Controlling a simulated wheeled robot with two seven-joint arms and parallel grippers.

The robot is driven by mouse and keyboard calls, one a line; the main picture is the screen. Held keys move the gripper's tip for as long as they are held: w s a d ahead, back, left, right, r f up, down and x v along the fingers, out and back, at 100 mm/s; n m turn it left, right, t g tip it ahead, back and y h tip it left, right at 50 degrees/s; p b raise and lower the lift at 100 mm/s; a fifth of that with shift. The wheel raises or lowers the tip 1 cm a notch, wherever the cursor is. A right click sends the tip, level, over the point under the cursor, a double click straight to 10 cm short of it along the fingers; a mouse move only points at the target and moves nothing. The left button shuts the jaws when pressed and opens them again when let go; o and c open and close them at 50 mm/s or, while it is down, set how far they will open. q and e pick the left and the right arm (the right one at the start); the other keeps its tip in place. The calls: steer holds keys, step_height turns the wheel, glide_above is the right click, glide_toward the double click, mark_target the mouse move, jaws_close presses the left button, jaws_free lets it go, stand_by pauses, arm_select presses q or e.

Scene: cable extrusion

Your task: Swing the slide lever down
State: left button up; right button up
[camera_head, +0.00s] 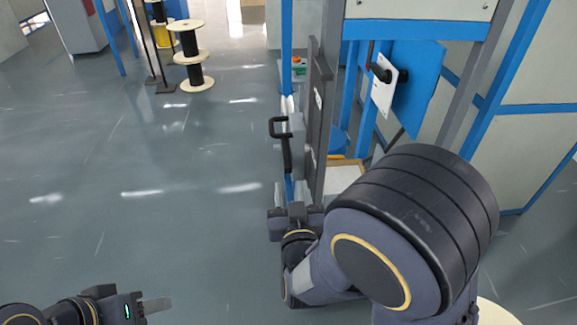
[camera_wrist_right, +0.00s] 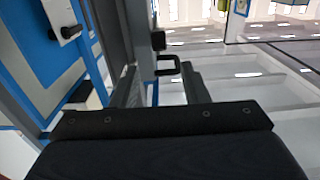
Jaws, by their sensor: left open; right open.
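A black lever (camera_head: 286,152) with a squared loop handle stands upright on the side of a dark vertical rail. The handle (camera_wrist_right: 169,66) also shows in the right wrist view, ahead of my right gripper (camera_wrist_right: 160,86), framed between its two spread fingers. My right gripper (camera_head: 295,212) is open and empty, just below the lever in the head view; the fingers do not appear to touch it. My left gripper (camera_head: 157,305) is at the lower left over the floor, well away from the lever, open and with nothing seen in it.
A blue and grey frame (camera_head: 357,120) stands right of the lever. It carries a white plate (camera_head: 384,93) with a black knob. A cable spool (camera_head: 190,60) stands far back on the floor. The floor left of the lever is clear.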

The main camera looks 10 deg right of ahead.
mark_target(288, 167)
steer(key=w+p, duration=0.1)
steer(key=w, duration=0.6)
steer(key=shift+w, duration=0.15)
steer(key=shift+c, duration=0.3)
jaws_close()
